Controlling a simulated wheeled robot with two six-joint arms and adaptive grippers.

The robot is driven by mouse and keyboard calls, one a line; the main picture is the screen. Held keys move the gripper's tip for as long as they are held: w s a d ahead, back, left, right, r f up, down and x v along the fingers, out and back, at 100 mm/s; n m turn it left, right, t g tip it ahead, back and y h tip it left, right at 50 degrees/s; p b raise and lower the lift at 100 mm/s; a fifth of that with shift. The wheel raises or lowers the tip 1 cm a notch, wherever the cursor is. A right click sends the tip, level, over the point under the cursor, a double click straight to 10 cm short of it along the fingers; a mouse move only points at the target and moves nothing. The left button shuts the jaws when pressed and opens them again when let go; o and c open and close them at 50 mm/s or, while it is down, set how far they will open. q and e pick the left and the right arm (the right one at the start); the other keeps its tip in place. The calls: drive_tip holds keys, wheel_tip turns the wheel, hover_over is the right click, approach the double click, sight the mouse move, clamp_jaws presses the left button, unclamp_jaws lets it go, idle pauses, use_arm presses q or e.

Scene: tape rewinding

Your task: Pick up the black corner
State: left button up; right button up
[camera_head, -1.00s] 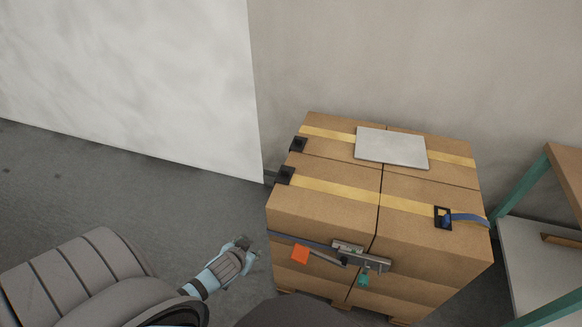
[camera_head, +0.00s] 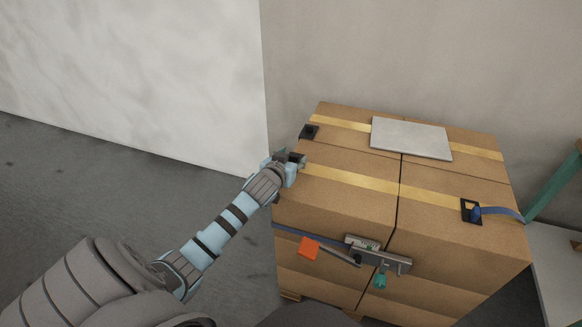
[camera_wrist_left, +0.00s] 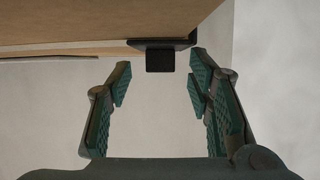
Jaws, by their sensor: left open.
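A black corner (camera_wrist_left: 160,57) sits on the box edge in the left wrist view, with its flap hanging down. It lies just beyond and between the fingertips of my left gripper (camera_wrist_left: 160,85), which is open and empty. In the head view, my left gripper (camera_head: 290,160) is at the left edge of the stacked boxes and mostly hides this near corner. A second black corner (camera_head: 309,131) sits farther back on the same edge, clear of the gripper. My right gripper is not in view.
Yellow straps (camera_head: 350,178) cross the cardboard boxes (camera_head: 340,210). A grey plate (camera_head: 411,138) lies on top. A blue strap with a black buckle piece (camera_head: 471,210) is at the right. A metal strapping tool (camera_head: 378,254) and orange tag (camera_head: 309,247) are on the front. A white wall panel stands behind left.

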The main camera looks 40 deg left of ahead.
use_arm(q)
drive_tip(key=shift+w+f, duration=0.1)
drive_tip(key=shift+w, duration=0.1)
drive_tip(key=shift+s+a, duration=0.1)
drive_tip(key=shift+s, duration=0.05)
drive_tip(key=c, duration=0.8)
